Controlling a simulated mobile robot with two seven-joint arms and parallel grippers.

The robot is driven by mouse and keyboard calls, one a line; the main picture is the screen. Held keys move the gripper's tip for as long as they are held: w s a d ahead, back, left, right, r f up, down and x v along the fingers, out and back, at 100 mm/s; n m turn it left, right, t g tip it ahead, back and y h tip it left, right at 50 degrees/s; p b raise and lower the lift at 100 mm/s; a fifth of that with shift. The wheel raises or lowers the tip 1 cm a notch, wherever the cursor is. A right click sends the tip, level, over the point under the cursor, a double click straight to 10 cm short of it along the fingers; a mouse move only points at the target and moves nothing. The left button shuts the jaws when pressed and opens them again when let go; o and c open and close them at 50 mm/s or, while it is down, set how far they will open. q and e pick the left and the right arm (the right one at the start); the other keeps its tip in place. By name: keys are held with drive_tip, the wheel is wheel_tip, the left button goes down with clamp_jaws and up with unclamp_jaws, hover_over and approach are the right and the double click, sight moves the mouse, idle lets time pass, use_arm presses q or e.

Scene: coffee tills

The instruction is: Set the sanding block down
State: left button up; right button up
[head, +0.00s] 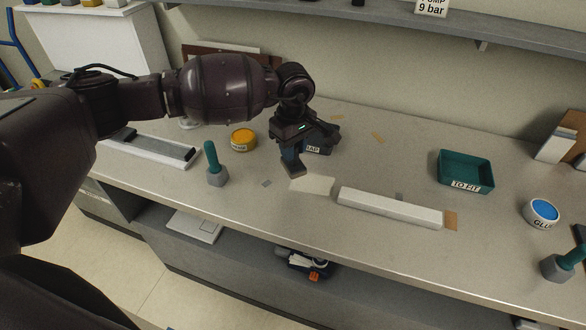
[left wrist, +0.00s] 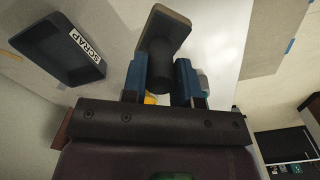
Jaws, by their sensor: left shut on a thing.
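The sanding block (left wrist: 170,32) is a dark block with a tan edge and a round dark handle. My left gripper (left wrist: 160,88) is shut on that handle, with one blue finger on each side. In the head view my left gripper (head: 293,155) holds the block (head: 294,173) low over the worktop (head: 255,205), beside a pale sheet (head: 313,185). I cannot tell whether the block touches the surface. My right gripper is not in view.
The dark scrap tray (head: 325,138) stands just behind the gripper. A long white bar (head: 388,208) lies to the right, with a green "TO FIT" tray (head: 466,172) and glue pot (head: 541,212) beyond. A teal-handled tool (head: 216,168) and yellow tin (head: 243,139) stand left.

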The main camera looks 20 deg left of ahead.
sight(293, 170)
use_arm(q)
wheel_tip(293, 170, down, 7)
drive_tip(key=shift+f+p, duration=0.2)
drive_tip(key=shift+p, duration=0.1)
drive_tip(key=shift+f, duration=0.25)
drive_tip(key=shift+f, duration=0.15)
drive_tip(key=o, duration=0.8)
drive_tip(key=shift+o, duration=0.2)
